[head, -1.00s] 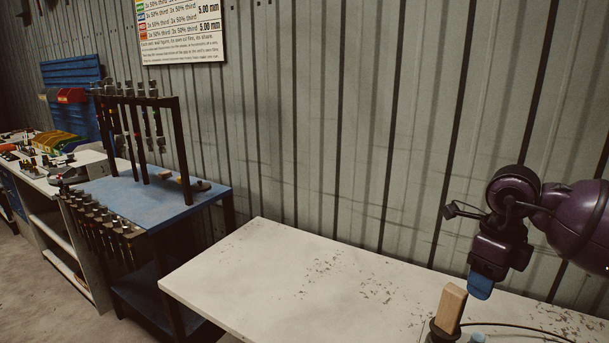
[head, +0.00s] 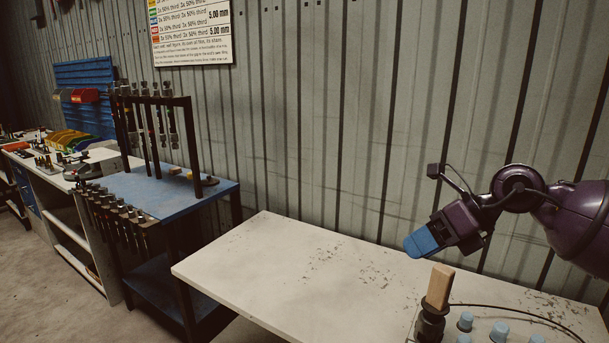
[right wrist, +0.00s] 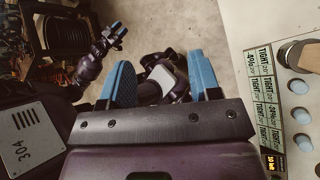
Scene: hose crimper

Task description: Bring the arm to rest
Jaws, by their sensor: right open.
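My right gripper (head: 422,243) is raised above the white table (head: 260,260), up and left of the wooden-handled lever (head: 439,288), apart from it. Its blue fingers point left and down. In the right wrist view the same gripper (right wrist: 160,68) has its two blue fingers spread, with nothing held between them. My left gripper (right wrist: 113,36) shows small near the top of the right wrist view, with blue fingertips, too small to judge its opening. It is not in the head view.
Pale blue knobs (head: 500,331) and a dark cable (head: 530,316) sit beside the lever. A blue rack table (head: 160,193) with hanging tools stands left. A corrugated wall (head: 330,120) runs behind. The white table's left part is clear.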

